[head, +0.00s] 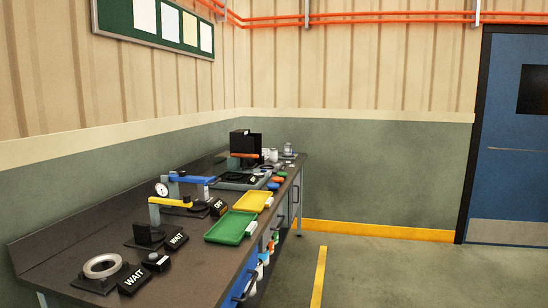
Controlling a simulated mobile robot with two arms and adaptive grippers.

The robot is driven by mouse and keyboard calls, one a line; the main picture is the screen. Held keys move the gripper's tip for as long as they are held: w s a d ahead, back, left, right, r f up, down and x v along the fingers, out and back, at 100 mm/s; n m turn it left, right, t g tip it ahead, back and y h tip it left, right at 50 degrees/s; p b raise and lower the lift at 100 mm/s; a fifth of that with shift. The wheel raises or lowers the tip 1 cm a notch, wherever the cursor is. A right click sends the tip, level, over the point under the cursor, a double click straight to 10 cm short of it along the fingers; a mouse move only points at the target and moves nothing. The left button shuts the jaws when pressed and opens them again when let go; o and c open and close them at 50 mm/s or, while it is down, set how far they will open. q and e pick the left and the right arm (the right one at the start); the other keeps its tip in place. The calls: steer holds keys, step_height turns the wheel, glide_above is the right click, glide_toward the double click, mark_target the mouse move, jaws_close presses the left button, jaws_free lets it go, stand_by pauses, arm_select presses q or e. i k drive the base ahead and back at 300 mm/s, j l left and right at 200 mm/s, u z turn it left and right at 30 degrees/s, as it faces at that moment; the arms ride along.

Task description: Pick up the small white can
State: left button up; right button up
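Small pale items stand at the far end of a dark workbench (80,236) along the left wall. One is a small white cylinder-like item (273,155), perhaps the can, just right of a black box-shaped device (245,144). It is too small for me to be sure. A clear or pale jar (288,150) stands a little to its right, near the bench's far corner. Neither of my grippers is in view.
A green tray (231,228) and a yellow tray (251,201) lie along the bench's front edge. Black "WAIT" signs (134,279), a ring fixture (102,266) and a gauge fixture (162,189) crowd the top. Open floor (375,278) lies right, with a blue door (508,145) beyond.

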mark_target(273, 152)
steer(key=i+l+z, duration=0.2)
steer(key=i, duration=0.35)
steer(key=i+l+z, duration=0.15)
steer(key=i, duration=0.45)
steer(key=i+l+z, duration=0.2)
steer(key=i, duration=0.35)
steer(key=i+u, duration=0.1)
steer(key=i, duration=0.6)
steer(key=i+j, duration=0.1)
steer(key=i, duration=0.6)
steer(key=i+u, duration=0.15)
steer(key=i, duration=1.25)
steer(key=i+l+u, duration=0.15)
steer(key=i, duration=0.55)
steer(key=i+l, duration=0.15)
steer(key=i, duration=0.55)
steer(key=j+u, duration=0.05)
